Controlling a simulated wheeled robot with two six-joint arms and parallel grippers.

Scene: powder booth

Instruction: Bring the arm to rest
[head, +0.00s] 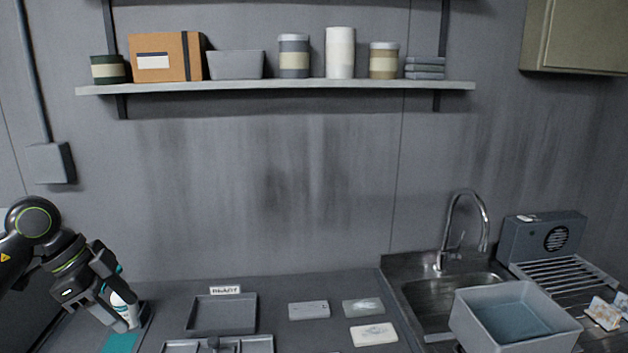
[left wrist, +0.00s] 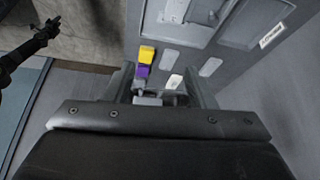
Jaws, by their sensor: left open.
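My left arm comes in from the left in the head view. Its left gripper (head: 118,312) is open, low over the left end of the counter. A white bottle-like thing (head: 124,300) shows at the fingers, partly hidden by them; I cannot tell whether they touch it. In the left wrist view the two fingers of the left gripper (left wrist: 168,88) stand apart. A yellow block (left wrist: 147,54) and a purple block (left wrist: 142,70) show beyond them. A dark arm-like shape at the upper left of that view seems to be my right arm; its jaws are too small to judge.
A teal pad (head: 120,342) lies under the left gripper. A grey tray (head: 222,328) and several flat pieces lie on the counter. A grey bin (head: 515,318) stands by the sink (head: 450,295) at right. A loaded shelf (head: 280,87) spans the wall.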

